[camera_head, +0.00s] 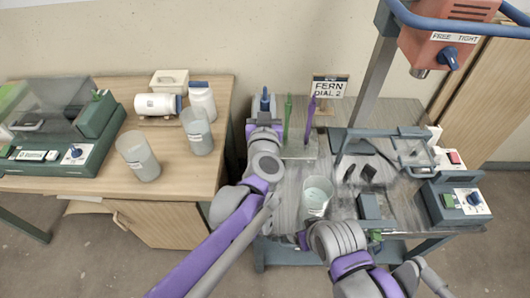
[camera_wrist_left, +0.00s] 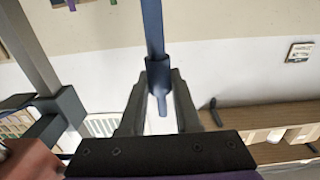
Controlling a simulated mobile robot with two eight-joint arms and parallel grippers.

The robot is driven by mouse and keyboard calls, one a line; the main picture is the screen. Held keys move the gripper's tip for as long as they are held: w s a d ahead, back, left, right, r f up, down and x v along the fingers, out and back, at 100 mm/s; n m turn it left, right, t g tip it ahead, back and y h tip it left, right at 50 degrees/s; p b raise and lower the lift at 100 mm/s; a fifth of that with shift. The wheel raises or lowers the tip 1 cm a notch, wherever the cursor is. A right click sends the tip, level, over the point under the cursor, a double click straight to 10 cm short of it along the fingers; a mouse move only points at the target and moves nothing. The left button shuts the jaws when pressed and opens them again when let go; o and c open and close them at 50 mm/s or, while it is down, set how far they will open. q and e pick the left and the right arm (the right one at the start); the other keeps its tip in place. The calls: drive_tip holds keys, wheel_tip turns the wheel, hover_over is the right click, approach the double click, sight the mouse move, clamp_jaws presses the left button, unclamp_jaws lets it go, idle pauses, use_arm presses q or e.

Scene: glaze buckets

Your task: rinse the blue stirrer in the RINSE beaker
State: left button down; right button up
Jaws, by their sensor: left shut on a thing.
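The blue stirrer (camera_head: 265,97) stands upright at the far edge of the work cart. My left gripper (camera_head: 264,120) is shut on it. In the left wrist view the blue stirrer (camera_wrist_left: 153,30) runs up from between the fingers of the left gripper (camera_wrist_left: 160,78). Its far end is out of that picture. A clear beaker (camera_head: 317,194) stands on the cart, nearer than the stirrer and to its right. I cannot read a RINSE label on it.
A green stirrer (camera_head: 288,112) and a purple stirrer (camera_head: 310,115) stand right of the blue one, by a sign (camera_head: 329,87). Two beakers (camera_head: 137,156) (camera_head: 198,130) stand on the wooden table at left. A stand with a red head (camera_head: 445,45) rises at the right.

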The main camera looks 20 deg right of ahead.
sight(265, 91)
use_arm(q)
drive_tip(key=shift+r+p, duration=0.95)
drive_tip(key=shift+r, duration=1)
drive_tip(key=shift+r+p, duration=0.8)
drive_tip(key=shift+r, duration=1.2)
